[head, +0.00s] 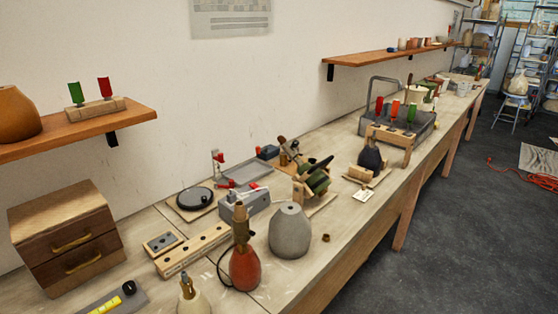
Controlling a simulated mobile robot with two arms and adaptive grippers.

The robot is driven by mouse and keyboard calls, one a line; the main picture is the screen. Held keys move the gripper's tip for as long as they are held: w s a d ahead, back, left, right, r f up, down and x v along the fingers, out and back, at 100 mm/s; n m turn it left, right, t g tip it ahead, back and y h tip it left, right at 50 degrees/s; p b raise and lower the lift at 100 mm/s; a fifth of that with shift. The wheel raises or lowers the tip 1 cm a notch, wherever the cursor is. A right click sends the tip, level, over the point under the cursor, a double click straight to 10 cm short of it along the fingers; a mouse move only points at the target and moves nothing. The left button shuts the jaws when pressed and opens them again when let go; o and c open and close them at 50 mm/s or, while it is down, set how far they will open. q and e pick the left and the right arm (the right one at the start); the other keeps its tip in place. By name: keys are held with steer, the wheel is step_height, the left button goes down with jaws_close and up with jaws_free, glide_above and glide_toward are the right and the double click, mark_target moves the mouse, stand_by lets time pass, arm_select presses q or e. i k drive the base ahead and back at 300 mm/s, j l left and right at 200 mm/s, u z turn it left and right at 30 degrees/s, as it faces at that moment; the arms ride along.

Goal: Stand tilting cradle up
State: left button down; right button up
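A wooden cradle (300,190) stands on the bench near the middle of the head view. A dark green body (317,182) lies tilted in it, with a dark end pointing up and to the right. Farther right, a dark vase (370,158) stands upright at another wooden holder (357,173) on a board. I cannot tell for certain which of the two wooden supports is the tilting cradle. Neither of my grippers shows in the head view.
A grey vase (290,232) and a red lamp base (244,268) stand in front of the cradle. The bench's front edge (345,257) is mostly clear.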

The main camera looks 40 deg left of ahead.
mark_target(315, 178)
steer(key=i+l+u, duration=0.25)
steer(key=i+l, duration=0.15)
steer(key=i+l+u, duration=0.3)
steer(key=l, duration=0.2)
steer(key=i, duration=0.05)
